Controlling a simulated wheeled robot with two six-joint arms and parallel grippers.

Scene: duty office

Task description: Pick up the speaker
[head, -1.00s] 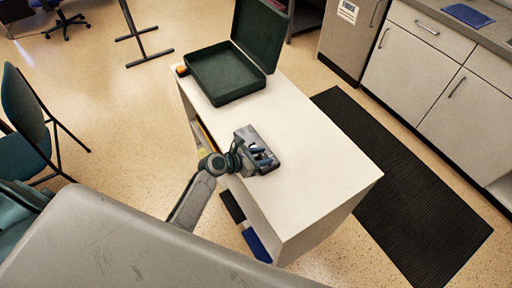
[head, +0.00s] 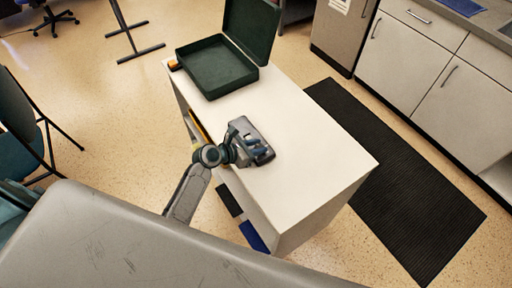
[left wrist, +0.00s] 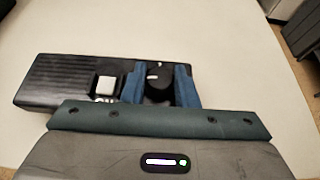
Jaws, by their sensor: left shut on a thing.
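The speaker (head: 242,126), a flat dark grey-black box, is on the near-left part of the white cabinet top. In the left wrist view, the speaker (left wrist: 62,80) shows a ribbed left part, a pale square button and a dark round knob. My left gripper (head: 258,151) is over its right part and shut on it. In the left wrist view, the blue fingers (left wrist: 159,84) stand on either side of the knob. I cannot tell whether the speaker is clear of the top. My right gripper is not in view.
An open dark green case (head: 215,68) stands at the cabinet's far end, with a small orange thing (head: 174,65) beside it. The white cabinet top (head: 310,150) is bare to the right of the speaker. A black mat (head: 400,180) lies on the floor to the right.

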